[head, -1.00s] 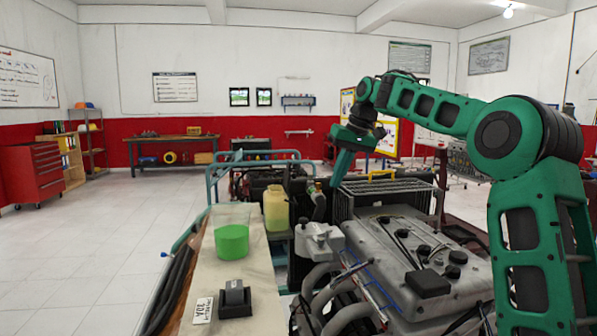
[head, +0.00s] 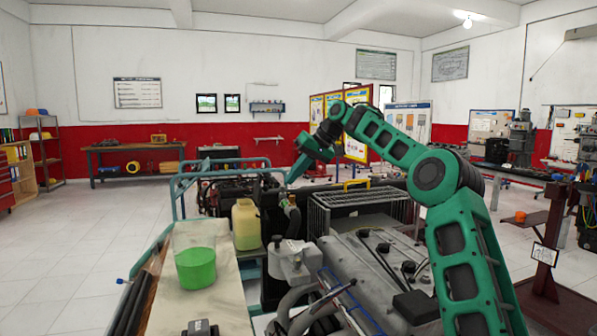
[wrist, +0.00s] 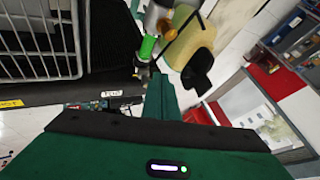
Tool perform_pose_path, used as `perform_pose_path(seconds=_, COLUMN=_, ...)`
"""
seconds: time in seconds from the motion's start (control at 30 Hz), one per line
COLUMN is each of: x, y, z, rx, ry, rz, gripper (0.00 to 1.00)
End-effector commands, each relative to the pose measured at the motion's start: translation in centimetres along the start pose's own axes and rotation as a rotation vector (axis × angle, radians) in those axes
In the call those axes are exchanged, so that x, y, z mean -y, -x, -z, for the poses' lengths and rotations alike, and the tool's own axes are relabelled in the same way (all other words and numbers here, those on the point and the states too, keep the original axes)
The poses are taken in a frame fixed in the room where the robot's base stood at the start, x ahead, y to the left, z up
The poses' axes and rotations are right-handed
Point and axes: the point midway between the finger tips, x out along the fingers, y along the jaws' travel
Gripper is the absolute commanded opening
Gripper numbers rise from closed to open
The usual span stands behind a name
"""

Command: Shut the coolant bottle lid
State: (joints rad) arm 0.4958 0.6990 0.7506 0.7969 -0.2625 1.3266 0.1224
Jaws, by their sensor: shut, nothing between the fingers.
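A pale yellow bottle (head: 246,226), which I take to be the coolant bottle, stands on the bench left of the engine. It also shows in the wrist view (wrist: 190,42), upper right of centre. A black rounded piece (wrist: 197,73) sits at its edge there; it may be the lid, but I cannot tell its angle. My gripper (head: 289,181) is above and to the right of the bottle in the head view, pointing down, apart from it. In the wrist view my green fingers (wrist: 160,96) are together and empty.
A metal wire cage (head: 355,210) and the grey engine (head: 375,270) lie right of the bottle. A pipe with a green section (wrist: 147,47) stands close by the fingertips in the wrist view.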

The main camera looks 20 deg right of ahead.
Motion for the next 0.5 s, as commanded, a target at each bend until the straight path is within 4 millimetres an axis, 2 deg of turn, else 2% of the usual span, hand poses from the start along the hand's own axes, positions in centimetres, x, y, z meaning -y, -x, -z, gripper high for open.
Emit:
perform_pose_path(seconds=0.03, x=0.1, y=-1.1, z=-0.1, rx=0.003, ry=0.0, rz=0.001, gripper=0.0)
perform_pose_path(seconds=0.17, x=0.0, y=-3.3, z=-0.1, rx=0.003, ry=0.0, rz=0.0, gripper=0.0)
perform_pose_path(seconds=0.2, x=0.9, y=-3.3, z=0.0, rx=0.001, ry=0.002, rz=0.0, gripper=0.0)
perform_pose_path(seconds=0.3, x=2.0, y=-3.8, z=0.1, rx=-0.001, ry=0.0, rz=-0.001, gripper=0.0)
perform_pose_path(seconds=0.5, x=3.2, y=-4.3, z=0.1, rx=-0.001, ry=-0.001, rz=-0.002, gripper=0.0)
